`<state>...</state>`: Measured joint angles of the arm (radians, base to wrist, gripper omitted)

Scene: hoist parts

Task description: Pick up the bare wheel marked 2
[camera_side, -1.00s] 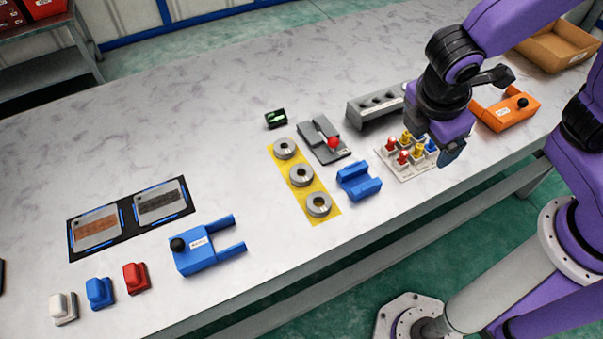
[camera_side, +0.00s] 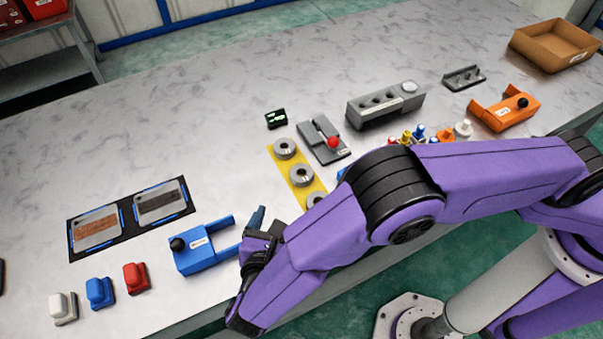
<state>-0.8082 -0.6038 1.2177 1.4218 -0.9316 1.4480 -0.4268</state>
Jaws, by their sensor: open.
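Three grey metal wheels lie in a row on a yellow mat (camera_side: 301,191). The far wheel (camera_side: 285,148) and the middle wheel (camera_side: 302,175) show whole. The near wheel (camera_side: 314,199) is partly hidden behind my arm. No number is readable on any of them, so I cannot tell which is marked 2. My gripper (camera_side: 261,222) is left of the near wheel, beside the prongs of a blue fork-shaped part (camera_side: 205,244). It is open, with only one finger clearly seen, and nothing shows in it.
A grey plate with a red knob (camera_side: 333,143) and a grey block with holes (camera_side: 385,103) stand right of the mat. Small coloured pegs (camera_side: 419,133) are partly hidden by my arm. A dark tray (camera_side: 127,240) and coloured blocks (camera_side: 100,292) lie left.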

